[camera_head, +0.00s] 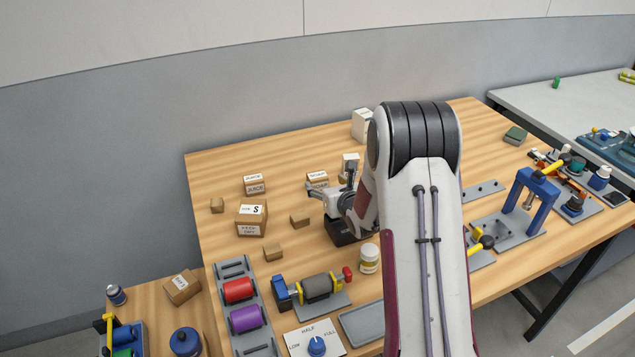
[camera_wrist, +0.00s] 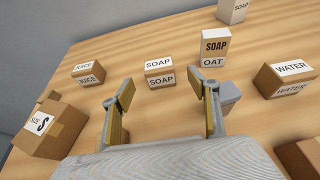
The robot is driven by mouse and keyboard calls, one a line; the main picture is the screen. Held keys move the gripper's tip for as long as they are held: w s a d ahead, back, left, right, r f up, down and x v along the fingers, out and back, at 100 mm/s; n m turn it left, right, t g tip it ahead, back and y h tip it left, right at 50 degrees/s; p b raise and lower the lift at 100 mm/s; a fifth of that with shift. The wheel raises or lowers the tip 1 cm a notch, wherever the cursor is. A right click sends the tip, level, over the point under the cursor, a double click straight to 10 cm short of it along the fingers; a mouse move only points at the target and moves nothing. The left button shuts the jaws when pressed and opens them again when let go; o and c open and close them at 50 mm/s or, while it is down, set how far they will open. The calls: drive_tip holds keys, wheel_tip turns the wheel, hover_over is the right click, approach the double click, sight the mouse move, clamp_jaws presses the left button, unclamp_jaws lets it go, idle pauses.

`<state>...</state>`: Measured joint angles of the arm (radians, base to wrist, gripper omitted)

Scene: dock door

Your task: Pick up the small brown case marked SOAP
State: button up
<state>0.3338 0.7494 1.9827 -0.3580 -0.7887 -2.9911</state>
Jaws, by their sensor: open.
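The small brown case marked SOAP (camera_wrist: 160,82) sits upright on the wooden table in the wrist view, with white SOAP labels on its top and front. It also shows in the head view (camera_head: 317,184), partly hidden behind my gripper. My gripper (camera_wrist: 165,92) is open and empty. Its two fingers point toward the case, which appears beyond the fingertips and between them. I see no contact with it.
A JUICE case (camera_wrist: 89,74) is left, a WATER case (camera_wrist: 288,80) right, and a larger S box (camera_wrist: 48,130) near left.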

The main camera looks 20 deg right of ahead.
sight(320, 179)
drive_tip(key=shift+x, duration=1.15)
drive_tip(key=shift+w+a, duration=0.1)
drive_tip(key=shift+x, duration=2.5)
drive_tip(key=c, duration=1.2)
